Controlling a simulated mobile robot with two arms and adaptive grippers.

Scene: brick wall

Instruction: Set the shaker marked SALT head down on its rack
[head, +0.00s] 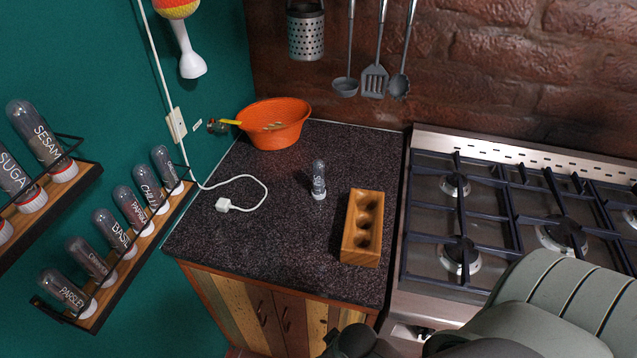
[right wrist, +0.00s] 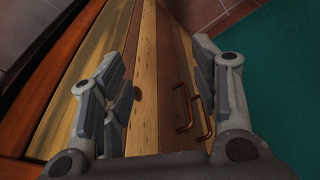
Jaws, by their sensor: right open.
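A small clear shaker (head: 319,178) with a white cap stands on the dark countertop, cap end down. White lettering shows on its side but is too small to read with certainty. The wooden rack (head: 349,245) with several round holes lies just right of it, apart from it; its holes look empty. In the right wrist view my right gripper (right wrist: 158,95) is open and empty, facing the cabinet doors. In the head view my right arm is at the lower right, below the counter front. My left gripper is not in view.
An orange bowl (head: 275,124) stands at the back left, near a white charger (head: 223,205) and its cable. A gas stove (head: 470,215) adjoins the counter on the right. Spice racks (head: 110,290) hang on the green wall. Utensils (head: 375,80) hang behind. The front-left counter is clear.

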